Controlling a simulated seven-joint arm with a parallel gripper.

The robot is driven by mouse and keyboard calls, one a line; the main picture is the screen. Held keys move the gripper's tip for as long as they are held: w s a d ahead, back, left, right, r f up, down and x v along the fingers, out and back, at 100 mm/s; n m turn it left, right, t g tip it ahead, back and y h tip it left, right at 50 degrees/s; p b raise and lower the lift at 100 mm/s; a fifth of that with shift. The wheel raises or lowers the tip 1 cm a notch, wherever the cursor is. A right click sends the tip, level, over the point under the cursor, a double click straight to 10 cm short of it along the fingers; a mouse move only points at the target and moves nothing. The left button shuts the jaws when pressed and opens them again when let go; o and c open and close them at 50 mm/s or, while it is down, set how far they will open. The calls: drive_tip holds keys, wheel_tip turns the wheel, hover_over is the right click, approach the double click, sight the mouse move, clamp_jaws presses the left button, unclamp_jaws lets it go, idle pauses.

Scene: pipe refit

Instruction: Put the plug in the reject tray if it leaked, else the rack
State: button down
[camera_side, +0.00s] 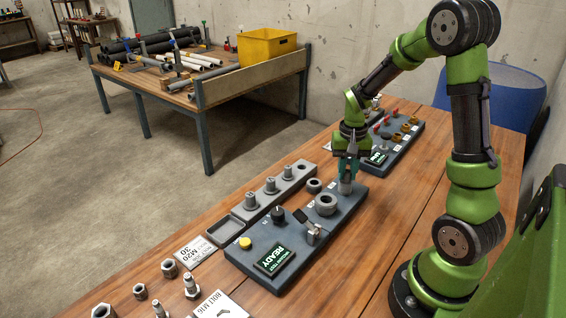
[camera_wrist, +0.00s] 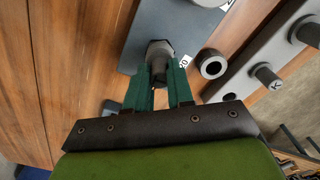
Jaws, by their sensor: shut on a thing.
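My gripper (camera_side: 347,168) points down over the far end of the dark test panel (camera_side: 250,268). Its green fingers are shut on a grey plug (camera_side: 345,187), and I cannot tell whether the plug touches the panel. In the wrist view the fingers (camera_wrist: 167,88) close around the plug, with its dark end (camera_wrist: 159,52) showing beyond them. The panel's screen (camera_side: 274,259) reads READY. The grey rack (camera_side: 246,213) beside the panel holds several upright plugs (camera_side: 270,185).
The panel carries a round grey socket (camera_side: 325,204), a metal clamp (camera_side: 312,234), a black knob (camera_side: 278,214) and a yellow button (camera_side: 246,242). Bolts and nuts stand in front. Another panel (camera_side: 398,143) with fittings is behind.

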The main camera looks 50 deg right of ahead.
drive_tip(key=shift+r, duration=0.1)
drive_tip(key=shift+r, duration=1.45)
drive_tip(key=shift+r, duration=1.25)
drive_tip(key=shift+f, duration=0.1)
